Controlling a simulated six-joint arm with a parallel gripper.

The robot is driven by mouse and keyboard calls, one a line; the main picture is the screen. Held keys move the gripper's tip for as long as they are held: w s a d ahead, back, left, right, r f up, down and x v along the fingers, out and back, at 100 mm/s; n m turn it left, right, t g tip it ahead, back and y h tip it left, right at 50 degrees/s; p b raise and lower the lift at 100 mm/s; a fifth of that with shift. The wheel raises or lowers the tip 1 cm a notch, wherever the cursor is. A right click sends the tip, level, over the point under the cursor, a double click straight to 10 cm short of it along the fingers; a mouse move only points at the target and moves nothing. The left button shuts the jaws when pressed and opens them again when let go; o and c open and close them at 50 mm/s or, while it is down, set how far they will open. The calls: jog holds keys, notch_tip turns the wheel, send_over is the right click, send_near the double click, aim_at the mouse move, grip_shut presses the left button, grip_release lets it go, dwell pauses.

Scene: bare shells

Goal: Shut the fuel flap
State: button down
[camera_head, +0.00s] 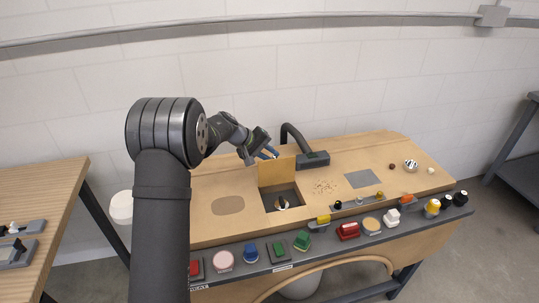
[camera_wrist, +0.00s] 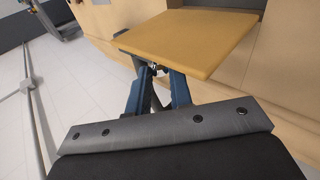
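The fuel flap (camera_head: 275,172) is a tan square panel standing upright at the back edge of a square recess (camera_head: 271,203) in the wooden bench top. A round dark-and-white part (camera_head: 282,203) shows inside the recess. My gripper (camera_head: 268,153) is behind the flap, near its top edge. In the wrist view the flap (camera_wrist: 190,38) lies just beyond the blue fingers of my gripper (camera_wrist: 156,72). The fingertips are at or partly under the flap's edge; contact cannot be told. Nothing held can be made out. Whether the fingertips meet is unclear.
A dark hose and nozzle (camera_head: 312,159) lie right of the flap. Several coloured buttons and switches line the front strip (camera_head: 262,262).

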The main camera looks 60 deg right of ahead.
jog(key=shift+s+r, duration=0.1)
jog(key=shift+s+a+r+m+t+h, duration=0.15)
jog(key=shift+s+a+m+t+h, duration=0.35)
jog(key=shift+s+a+t+h, duration=0.3)
jog(key=shift+s+a+f+m+t+h, duration=0.35)
jog(key=shift+s+a+f+h, duration=0.15)
jog(key=shift+s+a+f, duration=0.8)
jog(key=shift+s+a+f+m+t+h, duration=0.3)
jog(key=shift+s+a+f+m+h, duration=0.15)
jog(key=shift+s+a+f, duration=0.85)
jog(key=shift+s+a+f+m+t+h, duration=0.35)
jog(key=shift+s+a+f+h, duration=0.2)
jog(key=shift+s+a+f, duration=1)
jog(key=shift+s+a, duration=0.05)
jog(key=shift+a, duration=0.1)
jog(key=shift+a+f, duration=0.1)
jog(key=shift+f, duration=0.1)
jog(key=c, duration=1.3)
grip_release()
